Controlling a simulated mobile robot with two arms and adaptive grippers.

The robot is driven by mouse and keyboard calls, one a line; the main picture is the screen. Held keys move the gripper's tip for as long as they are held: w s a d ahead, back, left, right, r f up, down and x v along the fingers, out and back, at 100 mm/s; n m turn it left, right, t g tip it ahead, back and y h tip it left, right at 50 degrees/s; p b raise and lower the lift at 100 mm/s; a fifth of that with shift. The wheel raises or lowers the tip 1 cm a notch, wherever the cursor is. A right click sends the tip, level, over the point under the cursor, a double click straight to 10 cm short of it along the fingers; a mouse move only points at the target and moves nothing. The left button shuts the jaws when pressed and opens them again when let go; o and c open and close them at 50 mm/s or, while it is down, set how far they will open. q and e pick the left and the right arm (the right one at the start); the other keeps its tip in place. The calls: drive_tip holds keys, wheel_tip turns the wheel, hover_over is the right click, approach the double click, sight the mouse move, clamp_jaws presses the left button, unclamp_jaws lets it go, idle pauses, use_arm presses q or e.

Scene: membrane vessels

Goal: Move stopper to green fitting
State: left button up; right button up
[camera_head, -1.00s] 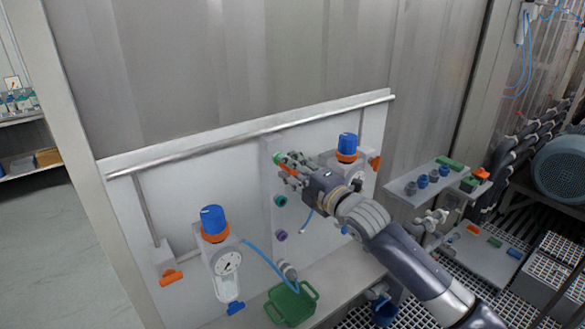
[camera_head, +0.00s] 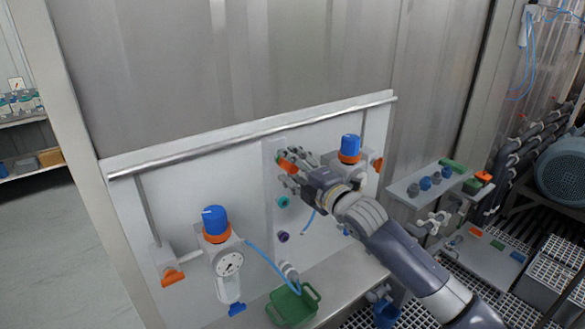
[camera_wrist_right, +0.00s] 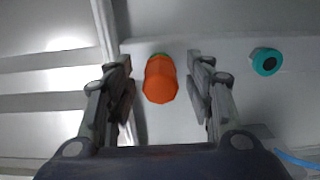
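The orange stopper (camera_wrist_right: 160,82) is between the two fingers of my right gripper (camera_wrist_right: 160,75) in the right wrist view, with a gap on each side. The stopper also shows in the head view (camera_head: 289,168). A sliver of the green fitting (camera_wrist_right: 159,55) shows just behind the stopper, in line with it; I cannot tell whether they touch. My right gripper (camera_head: 287,160) is open in front of the upright panel strip in the head view and partly covers that spot. A teal fitting (camera_wrist_right: 267,62) sits to the right in the wrist view. My left gripper is not in view.
Below on the strip are the teal fitting (camera_head: 283,201) and a purple fitting (camera_head: 283,237). Blue-capped regulators (camera_head: 215,222) (camera_head: 350,148) flank the strip. A green tray (camera_head: 292,307) stands on the ledge below. A rail (camera_head: 250,133) runs along the panel top.

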drive_tip(key=shift+s+d+f, duration=0.1)
drive_tip(key=shift+s+d, duration=0.2)
drive_tip(key=shift+s, duration=0.05)
drive_tip(key=v, duration=1.1)
